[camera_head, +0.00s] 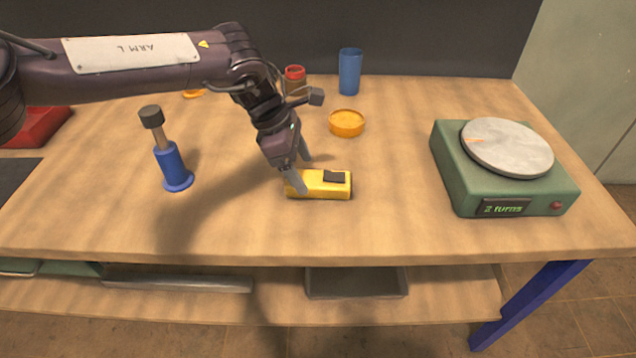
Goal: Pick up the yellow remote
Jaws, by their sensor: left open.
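The yellow remote (322,186) lies on the wooden table, with a dark patch on its upper right side. My left gripper (302,173) comes in from the left and points down at the left end of the remote. Its fingers are open. One finger is in front of the remote's left end and the other is at its far side, so the fingers straddle that end. I cannot tell whether they touch it. My right gripper is not in view.
A blue plunger-like device (172,168) stands left. A green turntable device (470,184) stands right. Behind are an orange dish (346,123), a red-lidded jar (295,80) and a blue cup (350,72). The table front (400,235) is clear. A shelf (450,292) runs below.

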